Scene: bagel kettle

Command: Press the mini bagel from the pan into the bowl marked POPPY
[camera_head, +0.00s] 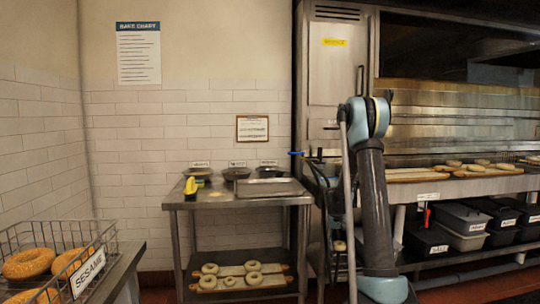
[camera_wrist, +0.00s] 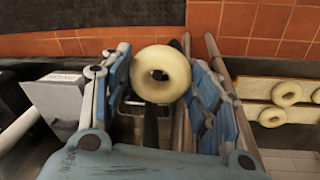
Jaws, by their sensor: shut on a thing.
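My gripper (camera_wrist: 163,85) is shut on a pale ring-shaped mini bagel (camera_wrist: 178,62), holding it upright between its two fingers in the wrist view. In the head view a small pale ring (camera_head: 340,246) low beside my arm looks like this bagel; the fingers there are mostly hidden. On the steel table (camera_head: 180,203), three dark bowls stand in a row at the back: left (camera_head: 198,172), middle (camera_head: 236,174) and right (camera_head: 270,172). Each has a small label behind it, too small to read, so I cannot tell which is POPPY. A flat grey pan (camera_head: 268,188) lies at the table's front right.
A yellow-and-black object (camera_head: 190,186) lies by the left bowl. Several bagels on boards (camera_head: 243,283) fill the lower shelf. A wire basket (camera_head: 100,232) marked SESAME holds bagels at lower left. Dark bins (camera_head: 428,238) stand at right under a counter with bagels. The table's front middle is mostly clear.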

